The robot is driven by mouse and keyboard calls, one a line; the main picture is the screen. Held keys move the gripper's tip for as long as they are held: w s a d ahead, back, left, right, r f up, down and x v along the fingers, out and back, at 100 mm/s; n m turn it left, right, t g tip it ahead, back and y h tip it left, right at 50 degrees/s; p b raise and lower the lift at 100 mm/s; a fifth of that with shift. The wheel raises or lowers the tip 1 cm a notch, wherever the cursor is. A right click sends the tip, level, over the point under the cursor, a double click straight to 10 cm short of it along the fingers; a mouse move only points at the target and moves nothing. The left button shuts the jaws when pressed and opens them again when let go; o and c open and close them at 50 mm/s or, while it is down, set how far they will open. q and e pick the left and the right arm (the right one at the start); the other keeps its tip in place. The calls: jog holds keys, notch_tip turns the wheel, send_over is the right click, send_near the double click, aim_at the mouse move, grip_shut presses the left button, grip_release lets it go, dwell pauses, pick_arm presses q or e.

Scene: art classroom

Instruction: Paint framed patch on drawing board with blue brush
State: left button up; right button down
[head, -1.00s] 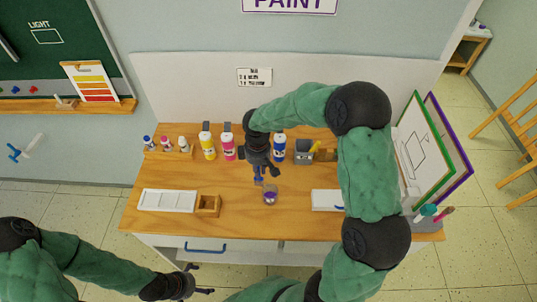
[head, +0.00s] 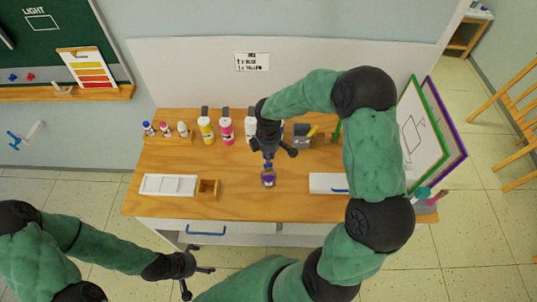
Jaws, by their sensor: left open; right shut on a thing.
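The drawing board (head: 425,150) stands tilted at the table's right end. It is white with a green frame and has a black outlined patch (head: 412,138) on it. My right gripper (head: 269,154) is shut on a small blue thing just above a small jar (head: 268,179) with a purple mark; whether the thing is a brush, or dips into the jar, I cannot tell. A grey cup (head: 423,206) at the right front corner holds teal-topped and pink-topped tools (head: 441,195). My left gripper (head: 198,272) is open and empty in front of the table.
A white tray (head: 168,184) and a wooden box (head: 208,189) lie at left. Yellow (head: 206,130) and pink (head: 226,130) bottles stand at the back; a grey container (head: 303,136) stands behind my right gripper. A white flat box (head: 327,183) lies right of the jar. A purple-framed board (head: 458,155) leans behind the green one.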

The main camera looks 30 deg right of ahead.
aim_at(268, 169)
jog(key=shift+f+b, duration=3.15)
jog(key=shift+f, duration=1.65)
jog(key=shift+r, duration=0.1)
jog(key=shift+r+p, duration=4.6)
jog(key=shift+r, duration=1.4)
